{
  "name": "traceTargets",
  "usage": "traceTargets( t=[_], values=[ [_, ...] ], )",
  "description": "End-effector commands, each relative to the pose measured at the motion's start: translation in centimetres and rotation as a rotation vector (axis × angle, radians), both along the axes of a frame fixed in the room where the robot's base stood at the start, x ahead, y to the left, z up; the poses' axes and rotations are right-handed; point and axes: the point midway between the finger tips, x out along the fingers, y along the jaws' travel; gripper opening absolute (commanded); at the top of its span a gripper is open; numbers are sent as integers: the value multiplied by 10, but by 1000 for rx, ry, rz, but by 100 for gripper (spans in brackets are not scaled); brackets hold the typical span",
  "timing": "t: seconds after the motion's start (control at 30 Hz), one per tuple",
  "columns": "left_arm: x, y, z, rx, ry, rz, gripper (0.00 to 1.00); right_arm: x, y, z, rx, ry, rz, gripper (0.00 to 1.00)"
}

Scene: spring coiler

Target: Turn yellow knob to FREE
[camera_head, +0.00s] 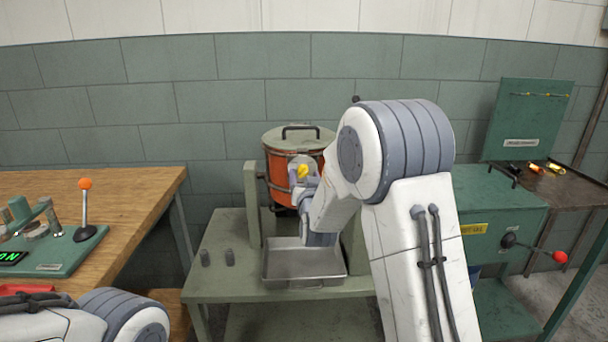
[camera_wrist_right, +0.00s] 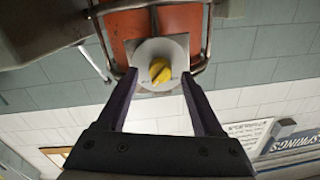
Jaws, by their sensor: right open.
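The yellow knob (camera_head: 303,171) is on the front of an orange drum (camera_head: 279,163) with a grey lid and a dark handle. In the right wrist view the yellow knob (camera_wrist_right: 159,70) sits at the centre of a pale round dial (camera_wrist_right: 162,52). My right gripper (camera_wrist_right: 162,84) is open, with one finger on each side of the dial and the knob between and beyond the fingertips. In the head view my right gripper (camera_head: 303,183) is close to the knob and partly hides it. No marking such as FREE is legible. My left gripper is out of view.
A grey metal tray (camera_head: 290,282) lies on the green stand (camera_head: 215,288) below the drum. A wooden table (camera_head: 110,187) with an orange-tipped lever (camera_head: 85,205) is at left. A green cabinet (camera_head: 497,208) with a red-balled crank (camera_head: 559,257) is at right.

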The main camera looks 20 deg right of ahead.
Motion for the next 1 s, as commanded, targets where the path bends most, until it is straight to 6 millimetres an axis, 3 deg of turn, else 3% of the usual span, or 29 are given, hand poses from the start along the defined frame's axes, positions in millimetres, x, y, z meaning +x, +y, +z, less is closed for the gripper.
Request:
traceTargets(
  t=[0.4, 0.43, 0.6, 1.0],
  values=[
    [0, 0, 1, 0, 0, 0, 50, 11, -2, 0, 0, 1, 0, 68],
    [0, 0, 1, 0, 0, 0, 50, 11, -2, 0, 0, 1, 0, 61],
    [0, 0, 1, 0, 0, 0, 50, 11, -2, 0, 0, 1, 0, 0],
    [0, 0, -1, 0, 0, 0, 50, 11, -2, 0, -56, 16, 1, 0]
  ],
)
